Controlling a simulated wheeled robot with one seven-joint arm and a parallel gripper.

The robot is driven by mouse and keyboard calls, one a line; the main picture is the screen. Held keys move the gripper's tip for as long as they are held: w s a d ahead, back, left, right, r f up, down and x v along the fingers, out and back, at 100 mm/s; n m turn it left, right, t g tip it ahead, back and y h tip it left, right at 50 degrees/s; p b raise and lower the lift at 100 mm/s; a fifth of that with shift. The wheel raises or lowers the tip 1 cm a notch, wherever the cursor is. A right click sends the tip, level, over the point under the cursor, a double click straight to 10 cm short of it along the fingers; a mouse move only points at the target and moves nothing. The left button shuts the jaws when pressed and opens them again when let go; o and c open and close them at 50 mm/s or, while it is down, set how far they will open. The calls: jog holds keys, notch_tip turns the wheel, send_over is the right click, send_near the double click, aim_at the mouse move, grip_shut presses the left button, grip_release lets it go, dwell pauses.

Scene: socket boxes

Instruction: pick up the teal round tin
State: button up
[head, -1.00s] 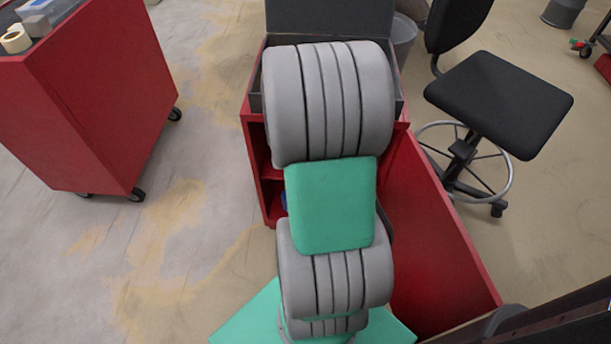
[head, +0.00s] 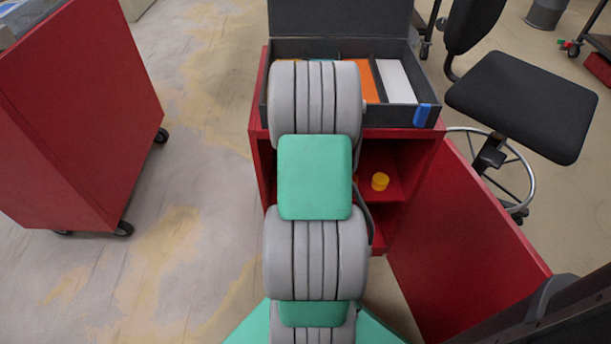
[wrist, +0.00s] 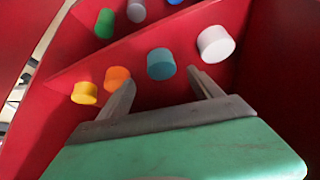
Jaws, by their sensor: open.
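The teal round tin (wrist: 161,64) stands on a red shelf inside the cabinet in the wrist view. My gripper (wrist: 160,84) is open, with its two grey fingers pointing toward the shelf. The teal tin shows between and just beyond the fingertips, and nothing is held. In the head view my own arm hides the gripper and the teal tin.
On the same shelf, an orange tin (wrist: 117,78) and a yellow tin (wrist: 84,93) stand left of the teal one, and a white tin (wrist: 215,44) right. A green tin (wrist: 105,23) is on another level. The red cabinet door (head: 460,250) hangs open at right.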

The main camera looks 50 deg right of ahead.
jog(key=b+x, duration=0.3)
jog(key=x, duration=0.5)
jog(key=shift+w+d+r, duration=0.1)
jog(key=shift+w, duration=0.1)
jog(key=shift+c, duration=0.5)
jog(key=c, duration=1.3)
jog(key=shift+r, duration=0.1)
jog(key=shift+c, duration=0.6)
jog(key=shift+r, duration=0.1)
